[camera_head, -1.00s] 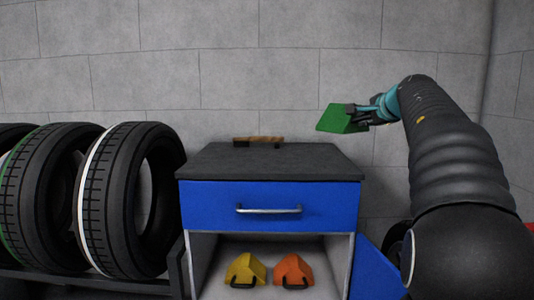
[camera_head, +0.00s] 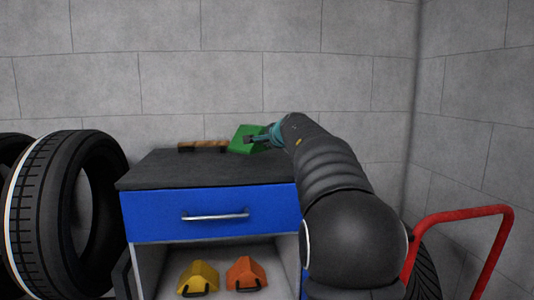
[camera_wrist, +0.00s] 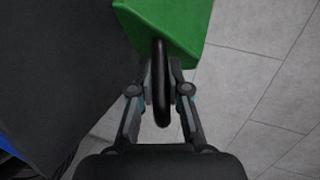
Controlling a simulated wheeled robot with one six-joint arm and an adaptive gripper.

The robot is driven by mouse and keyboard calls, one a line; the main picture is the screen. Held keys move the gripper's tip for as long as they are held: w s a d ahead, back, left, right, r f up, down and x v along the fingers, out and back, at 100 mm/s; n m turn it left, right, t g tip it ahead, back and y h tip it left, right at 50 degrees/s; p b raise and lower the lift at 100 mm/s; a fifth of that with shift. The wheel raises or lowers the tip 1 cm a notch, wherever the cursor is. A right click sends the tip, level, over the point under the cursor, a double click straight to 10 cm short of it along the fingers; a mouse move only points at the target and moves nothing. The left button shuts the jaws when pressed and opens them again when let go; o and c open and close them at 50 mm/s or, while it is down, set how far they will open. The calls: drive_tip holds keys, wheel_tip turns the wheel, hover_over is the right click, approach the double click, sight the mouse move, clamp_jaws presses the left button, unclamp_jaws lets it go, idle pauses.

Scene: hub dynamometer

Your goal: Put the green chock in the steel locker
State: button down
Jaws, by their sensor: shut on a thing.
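The green chock (camera_head: 246,139) is held by my gripper (camera_head: 262,138) near the back right of the cabinet's top. In the wrist view my gripper (camera_wrist: 161,98) is shut on the chock's black handle, and the green body (camera_wrist: 165,22) shows beyond it. The blue and grey steel locker (camera_head: 160,216) has a dark top and a shut blue drawer with a silver handle. Its lower compartment is open and holds a yellow chock (camera_head: 198,276) and an orange chock (camera_head: 246,273) side by side. My arm hides the locker's right side.
A wooden-handled item (camera_head: 203,146) lies at the back of the locker top (camera_head: 170,170). Tyres (camera_head: 55,220) stand at the left. A red tubular frame (camera_head: 463,213) stands at the right. Most of the locker top is bare.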

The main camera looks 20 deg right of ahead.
drive_tip(key=shift+w+a, duration=0.1)
drive_tip(key=shift+f+b, duration=0.9)
drive_tip(key=shift+f, duration=1.05)
drive_tip(key=c, duration=1.6)
unclamp_jaws()
drive_tip(key=shift+f, duration=0.15)
drive_tip(key=o, duration=0.5)
drive_tip(key=shift+c, duration=0.2)
drive_tip(key=b+v, duration=0.1)
drive_tip(key=v, duration=1.1)
